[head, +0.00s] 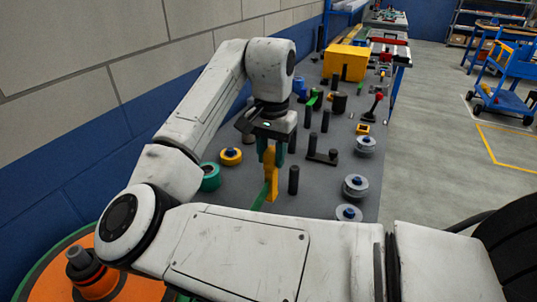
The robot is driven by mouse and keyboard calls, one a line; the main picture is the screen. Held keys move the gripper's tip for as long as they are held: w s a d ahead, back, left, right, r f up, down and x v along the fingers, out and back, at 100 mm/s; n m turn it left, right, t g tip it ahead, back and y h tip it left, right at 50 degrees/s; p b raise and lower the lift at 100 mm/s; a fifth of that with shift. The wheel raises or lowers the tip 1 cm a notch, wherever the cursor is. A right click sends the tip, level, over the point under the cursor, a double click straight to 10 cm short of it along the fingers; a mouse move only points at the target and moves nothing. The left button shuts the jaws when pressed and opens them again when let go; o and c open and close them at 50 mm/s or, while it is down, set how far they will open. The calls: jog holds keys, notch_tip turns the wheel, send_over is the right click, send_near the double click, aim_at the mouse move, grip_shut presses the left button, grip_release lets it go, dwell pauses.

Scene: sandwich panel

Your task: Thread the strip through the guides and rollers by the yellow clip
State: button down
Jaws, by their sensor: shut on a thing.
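My gripper (272,150) points down over the grey panel (327,203) and is shut on the yellow clip (271,180). The clip hangs upright between the teal fingers. A green strip (259,198) runs from the clip down toward the lower left and passes behind my forearm. A black post (293,180) stands just right of the clip. Several grey rollers with blue hubs (355,186) line the right side of the panel. A yellow roller (231,156) and a green roller (209,177) lie left of the clip. My arm hides the near part of the panel.
More dark posts (325,120) stand farther back, with a red-knobbed lever (376,104) to the right. A yellow box (346,63) sits at the far end. A large orange and green reel (140,284) is at lower left. A wall runs along the left; open floor lies right.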

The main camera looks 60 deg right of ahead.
jog(key=shift+d+p, duration=1.05)
jog(key=shift+d, duration=1.55)
jog(key=d+p, duration=0.3)
jog(key=d, duration=0.6)
jog(key=shift+w, duration=0.25)
jog(key=d+p, duration=0.3)
jog(key=d, duration=0.6)
jog(key=shift+w, duration=0.15)
dwell(0.5)
